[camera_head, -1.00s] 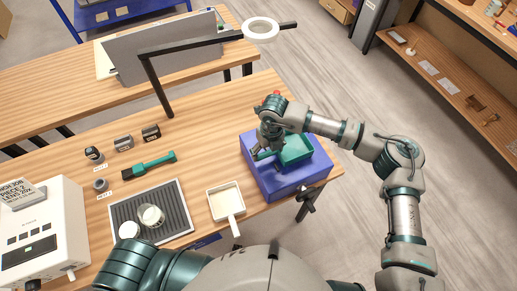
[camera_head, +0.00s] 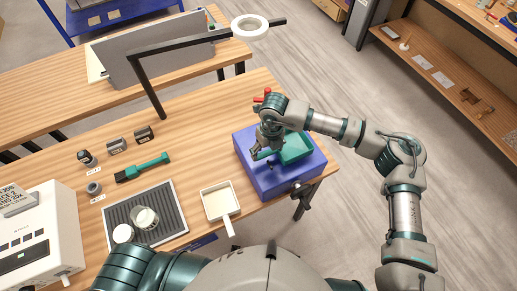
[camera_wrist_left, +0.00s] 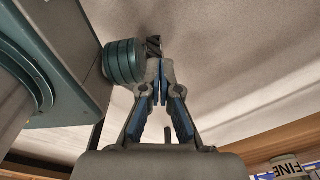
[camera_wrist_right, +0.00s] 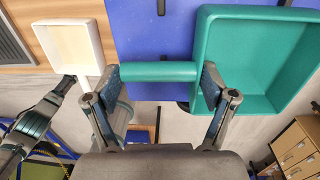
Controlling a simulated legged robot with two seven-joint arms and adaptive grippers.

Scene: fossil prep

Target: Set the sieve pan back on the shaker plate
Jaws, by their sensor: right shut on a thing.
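The sieve pan, a green square tray (camera_head: 296,147), is over the blue shaker block (camera_head: 305,177). It also shows in the right wrist view (camera_wrist_right: 250,60), its near rim reaching past the block's edge. My right gripper (camera_head: 262,150) is shut on the pan's green handle (camera_wrist_right: 158,72), which lies between its fingers. The pan looks about level; whether it touches the block's top is hard to tell. The block's top is partly hidden by pan and gripper. My left gripper (camera_wrist_left: 159,98) looks shut and empty in the left wrist view, away from the pan.
A white handled tray (camera_head: 219,202) sits left of the block. Beyond it are a ribbed dark mat (camera_head: 170,228) with a jar, a green-handled brush (camera_head: 145,168) and a white machine (camera_head: 45,240). A ring lamp (camera_head: 250,26) arches behind.

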